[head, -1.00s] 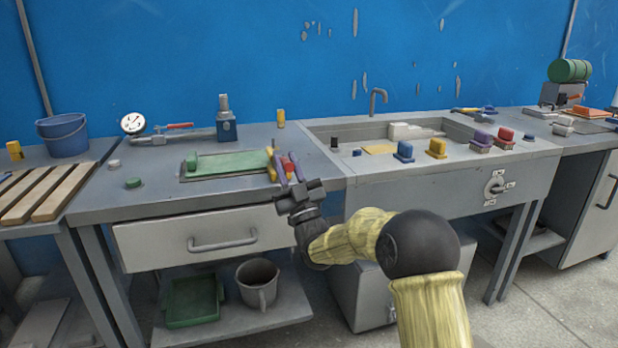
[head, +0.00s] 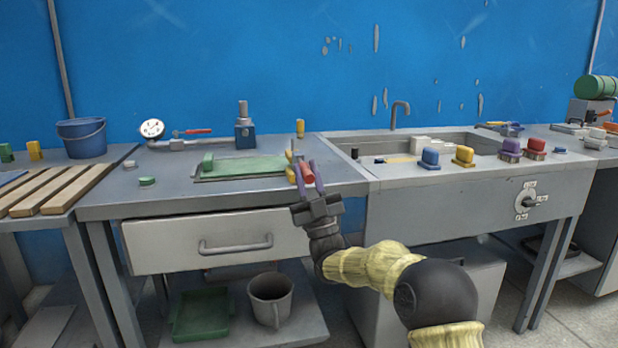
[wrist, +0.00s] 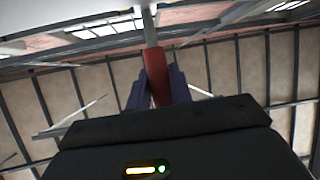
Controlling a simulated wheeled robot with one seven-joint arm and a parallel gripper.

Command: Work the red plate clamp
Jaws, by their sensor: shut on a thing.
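My gripper (head: 307,173) is at the right end of the green plate (head: 250,167) on the left bench. Its purple fingers are shut on the red handle (head: 308,174) of the plate clamp. The handle also shows in the wrist view (wrist: 156,72), standing between the two fingers (wrist: 156,92), with a grey metal bar (wrist: 149,25) beyond it. A yellow part (head: 291,174) shows just left of the fingers. The clamp's base is hidden or too small to make out.
A dial gauge (head: 151,130), a red-handled tool (head: 195,132) and a blue-based block (head: 245,134) stand behind the plate. To the right is a sink bench with blue (head: 430,158), yellow (head: 463,156), purple and red blocks.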

